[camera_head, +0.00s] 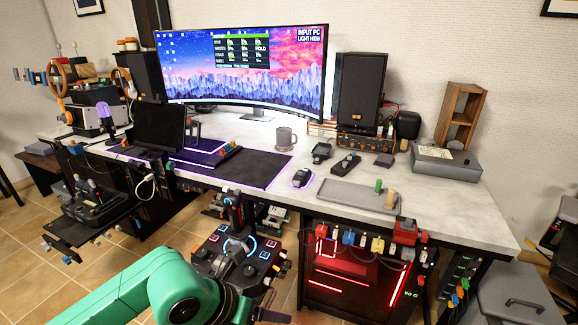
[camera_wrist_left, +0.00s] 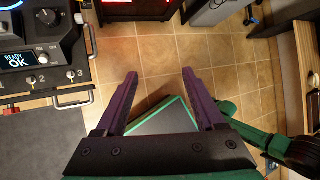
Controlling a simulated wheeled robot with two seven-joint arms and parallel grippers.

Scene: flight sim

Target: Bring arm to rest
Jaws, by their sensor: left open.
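My green left arm (camera_head: 170,290) comes in at the bottom left of the head view, bent in front of the desk. My left gripper (camera_wrist_left: 161,74) shows in the left wrist view with two purple fingers spread apart. Nothing is between the fingertips except the tiled floor seen below. My right gripper is in neither view.
The desk (camera_head: 330,215) holds a curved monitor (camera_head: 245,75), a mug (camera_head: 285,138) and a grey tray (camera_head: 350,197). A control panel (camera_head: 235,262) stands close beyond my arm. A red-lit PC case (camera_head: 355,275) is under the desk. Open tiled floor (camera_head: 60,270) lies left.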

